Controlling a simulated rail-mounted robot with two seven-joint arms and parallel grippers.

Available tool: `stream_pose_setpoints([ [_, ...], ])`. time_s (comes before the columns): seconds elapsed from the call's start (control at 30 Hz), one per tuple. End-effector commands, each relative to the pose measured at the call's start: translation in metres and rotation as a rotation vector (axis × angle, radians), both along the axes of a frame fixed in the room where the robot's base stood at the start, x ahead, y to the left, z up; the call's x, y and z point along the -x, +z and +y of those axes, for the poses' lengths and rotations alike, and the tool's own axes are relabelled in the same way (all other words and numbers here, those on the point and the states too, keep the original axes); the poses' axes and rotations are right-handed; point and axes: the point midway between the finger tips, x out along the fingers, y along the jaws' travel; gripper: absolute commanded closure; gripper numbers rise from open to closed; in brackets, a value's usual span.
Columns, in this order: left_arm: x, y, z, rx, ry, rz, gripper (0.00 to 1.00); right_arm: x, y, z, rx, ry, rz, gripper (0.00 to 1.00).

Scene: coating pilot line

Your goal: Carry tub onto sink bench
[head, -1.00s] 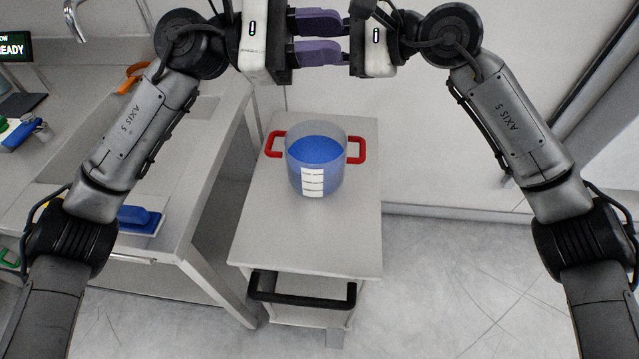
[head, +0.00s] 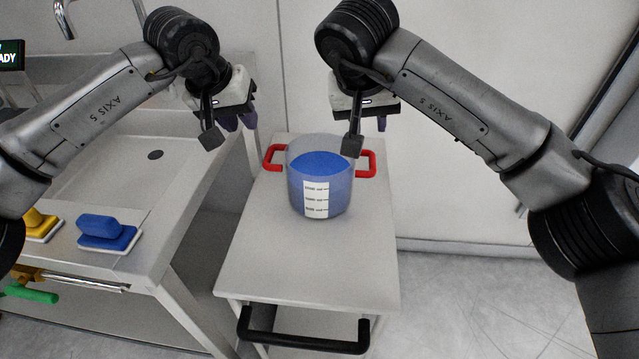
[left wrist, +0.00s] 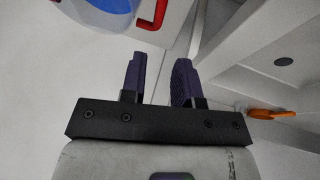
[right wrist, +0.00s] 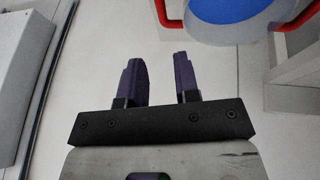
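The tub (head: 319,178) is a clear round vessel with blue contents, a white label and a red handle on each side. It stands upright on a grey cart (head: 300,250). The sink bench (head: 120,185) stands left of the cart. My left gripper (head: 238,122) is open and empty, up and left of the tub's left handle (head: 273,157); that handle shows in the left wrist view (left wrist: 153,14). My right gripper (head: 372,124) is open and empty, above the right handle (head: 366,164). In the right wrist view, a red handle (right wrist: 163,12) shows just beyond the fingers (right wrist: 160,80).
A blue block-shaped tool (head: 108,230) and a yellow one (head: 38,224) lie on the bench's near edge. A faucet (head: 66,20) rises at the back left. The cart has a black push handle (head: 300,342) in front. The cart top around the tub is clear.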

Motion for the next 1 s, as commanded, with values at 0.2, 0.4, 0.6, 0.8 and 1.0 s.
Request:
stream_pose_setpoints([
  [0.2,-0.001,-0.004,-0.002,0.002,0.000,0.001,0.71,-0.002,-0.005,-0.001,-0.002,0.001,0.001,0.71],
  [0.4,-0.009,-0.027,-0.007,0.002,-0.001,0.004,0.71,-0.010,-0.027,-0.006,-0.004,0.002,0.004,0.71],
  [0.6,-0.023,-0.059,-0.015,0.003,0.000,0.004,0.71,-0.023,-0.060,-0.014,-0.005,0.000,0.005,0.71],
  [0.8,-0.035,-0.089,-0.023,0.004,-0.001,0.003,0.71,-0.035,-0.090,-0.021,-0.004,0.000,0.004,0.71],
  [1.0,-0.043,-0.110,-0.028,0.004,0.000,0.002,0.71,-0.044,-0.111,-0.026,-0.005,0.000,0.003,0.71],
])
